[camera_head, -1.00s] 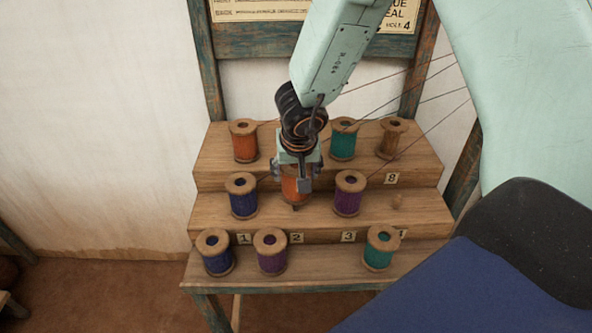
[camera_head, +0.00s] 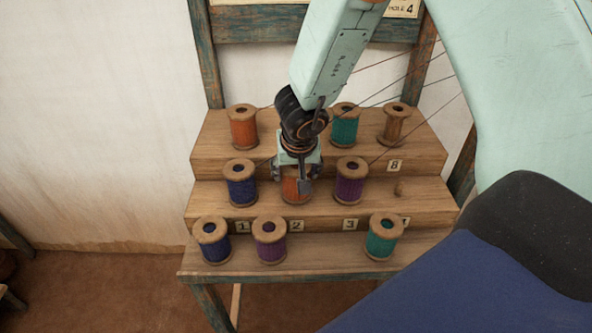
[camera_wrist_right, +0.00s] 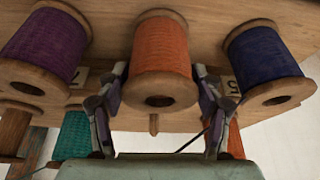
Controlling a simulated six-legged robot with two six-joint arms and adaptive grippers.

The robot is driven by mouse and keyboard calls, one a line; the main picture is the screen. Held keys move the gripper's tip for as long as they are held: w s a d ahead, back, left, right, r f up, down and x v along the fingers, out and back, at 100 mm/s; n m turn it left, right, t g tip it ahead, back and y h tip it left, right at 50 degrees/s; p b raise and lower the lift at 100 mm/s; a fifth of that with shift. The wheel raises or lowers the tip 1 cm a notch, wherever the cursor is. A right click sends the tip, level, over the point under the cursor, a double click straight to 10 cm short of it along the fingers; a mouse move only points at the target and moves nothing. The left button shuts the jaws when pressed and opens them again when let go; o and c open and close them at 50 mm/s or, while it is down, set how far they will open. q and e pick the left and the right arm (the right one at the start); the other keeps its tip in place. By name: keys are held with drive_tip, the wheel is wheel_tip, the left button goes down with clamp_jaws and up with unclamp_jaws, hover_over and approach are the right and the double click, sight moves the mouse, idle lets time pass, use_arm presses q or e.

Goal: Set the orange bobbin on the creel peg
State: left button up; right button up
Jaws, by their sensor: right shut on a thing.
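My right gripper (camera_head: 297,180) points straight down and is shut on the orange bobbin (camera_head: 296,190), with a finger on each side of it. The bobbin is upright at the middle step of the creel (camera_head: 425,205), between a blue bobbin and a purple one. Its base looks level with theirs, and no peg shows below it. In the right wrist view the orange bobbin (camera_wrist_right: 160,60) sits between the two fingers (camera_wrist_right: 158,105). Whether its base touches the step is hard to tell. My left gripper is not in view.
The blue bobbin (camera_head: 240,183) and purple bobbin (camera_head: 349,181) stand close on either side. Another orange bobbin (camera_head: 243,128), a green one (camera_head: 345,125) and a bare wooden one (camera_head: 395,124) stand behind. Threads run up right.

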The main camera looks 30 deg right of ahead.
drive_tip(key=o, duration=1.2)
drive_tip(key=shift+a, duration=0.1)
drive_tip(key=shift+o, duration=0.5)
drive_tip(key=shift+o, duration=0.7)
wheel_tip(320, 180, up, 7)
drive_tip(key=p, duration=0.8)
drive_tip(key=shift+p, duration=0.35)
wheel_tip(320, 180, down, 6)
drive_tip(key=b, duration=0.7)
drive_tip(key=shift+r, duration=0.1)
drive_tip(key=shift+r, duration=0.1)
